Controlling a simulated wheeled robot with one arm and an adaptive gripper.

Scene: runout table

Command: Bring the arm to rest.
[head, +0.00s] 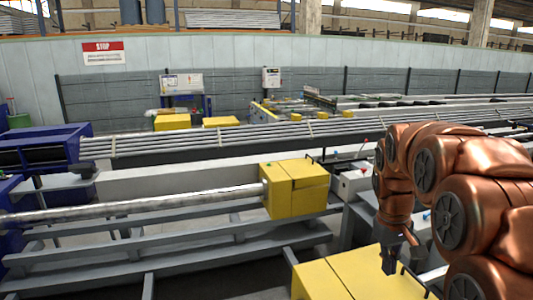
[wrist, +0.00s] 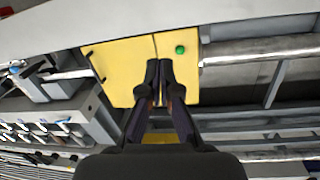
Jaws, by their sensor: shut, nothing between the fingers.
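My copper-coloured arm (head: 450,190) comes in from the right in the head view, bent over, with its wrist pointing down. My gripper (head: 390,266) hangs at its end, in front of a yellow housing (head: 350,278) near the bottom edge. In the wrist view my gripper (wrist: 165,66) has its two dark fingers together and nothing held. A yellow block (wrist: 120,70) lies beyond the fingertips there. The gap between fingers and block cannot be judged.
A small green round thing (wrist: 180,50) is on the wrist view's yellow block. Another yellow block (head: 295,185) sits at the end of a long bar (head: 140,206). A control box with several levers (wrist: 45,125) is at left in the wrist view.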

